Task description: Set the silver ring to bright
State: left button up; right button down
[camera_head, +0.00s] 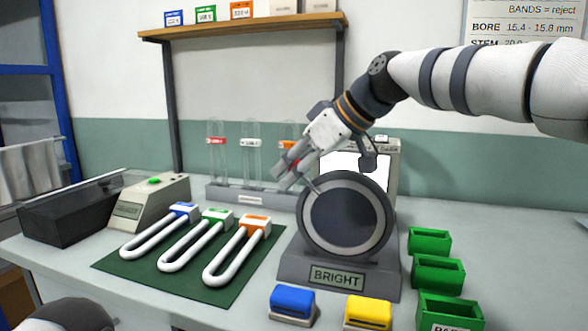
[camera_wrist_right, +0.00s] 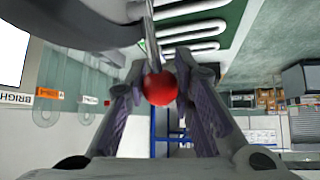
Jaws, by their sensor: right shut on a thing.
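The silver ring (camera_head: 384,225) surrounds a dark round disk (camera_head: 345,213) on a grey stand. A plate (camera_head: 337,279) on the stand reads BRIGHT. A thin metal rod (camera_wrist_right: 149,40) runs to a red ball knob (camera_wrist_right: 160,88). In the head view the rod comes out at the ring's upper left. My right gripper (camera_head: 287,178) is at that upper left side, shut on the red knob; in the right wrist view the knob sits between its fingers (camera_wrist_right: 160,90). My left gripper is not in view.
A white lit panel (camera_head: 340,160) stands behind the ring. Looped white tubes lie on a green mat (camera_head: 120,262) to the left. Blue (camera_head: 292,302) and yellow (camera_head: 368,312) blocks sit in front; green bins (camera_head: 438,272) stand right. A tube rack (camera_head: 250,198) is behind.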

jog(key=c, duration=1.3)
grip_release()
jog(key=shift+s+f, duration=0.15)
jog(key=shift+f, duration=0.1)
jog(key=shift+c, duration=0.2)
jog(key=shift+r, duration=0.1)
jog(key=shift+d+r, duration=0.2)
jog(key=shift+r, duration=0.05)
jog(key=v, duration=1.1)
jog(key=shift+s, duration=0.2)
jog(key=shift+d, duration=0.1)
